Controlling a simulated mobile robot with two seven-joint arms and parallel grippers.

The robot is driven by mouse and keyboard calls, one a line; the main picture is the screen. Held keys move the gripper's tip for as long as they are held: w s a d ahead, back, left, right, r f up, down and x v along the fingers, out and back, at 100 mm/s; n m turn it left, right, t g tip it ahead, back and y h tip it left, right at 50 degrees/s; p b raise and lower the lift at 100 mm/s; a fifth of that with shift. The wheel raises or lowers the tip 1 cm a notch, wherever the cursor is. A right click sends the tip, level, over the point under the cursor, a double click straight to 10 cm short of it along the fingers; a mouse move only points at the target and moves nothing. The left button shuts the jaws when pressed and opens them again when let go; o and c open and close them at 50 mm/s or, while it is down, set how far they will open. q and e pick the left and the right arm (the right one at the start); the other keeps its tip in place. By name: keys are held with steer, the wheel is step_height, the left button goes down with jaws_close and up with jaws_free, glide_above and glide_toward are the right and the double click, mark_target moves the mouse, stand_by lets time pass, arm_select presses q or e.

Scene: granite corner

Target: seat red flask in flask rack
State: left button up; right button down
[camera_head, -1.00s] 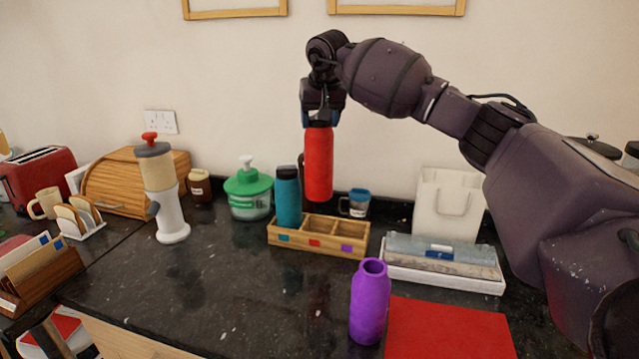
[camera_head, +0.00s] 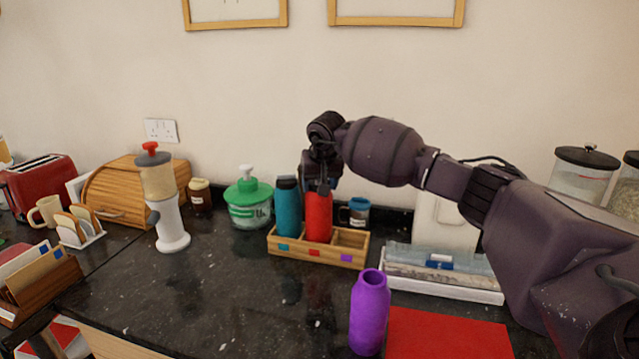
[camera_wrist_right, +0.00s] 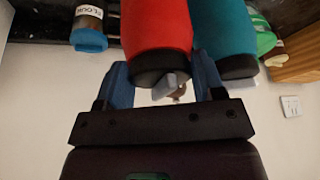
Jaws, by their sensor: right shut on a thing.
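The wooden flask rack (camera_head: 290,248) stands on the counter, with blue, red and purple marks on its front. The red flask (camera_head: 318,222) is upright in the middle compartment, above the red mark. My right gripper (camera_head: 319,186) is shut on its top from above. In the right wrist view the red flask (camera_wrist_right: 156,40) sits between the fingers of the right gripper (camera_wrist_right: 165,85). The teal flask (camera_head: 288,207) stands in the left compartment. The right compartment is empty. The purple flask (camera_head: 369,311) stands on the counter in front. My left gripper is not in view.
A blue-lidded jar (camera_head: 358,212) stands behind the rack's right end. A white tray with papers (camera_head: 443,273) and a red mat (camera_head: 447,335) lie to the right.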

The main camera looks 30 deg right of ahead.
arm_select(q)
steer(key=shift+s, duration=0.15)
arm_select(e)
steer(key=shift+f, duration=0.1)
steer(key=shift+c, duration=1.1)
jaws_free()
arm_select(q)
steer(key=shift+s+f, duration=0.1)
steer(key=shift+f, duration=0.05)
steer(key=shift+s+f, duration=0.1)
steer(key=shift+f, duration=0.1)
arm_select(e)
steer(key=v, duration=1.2)
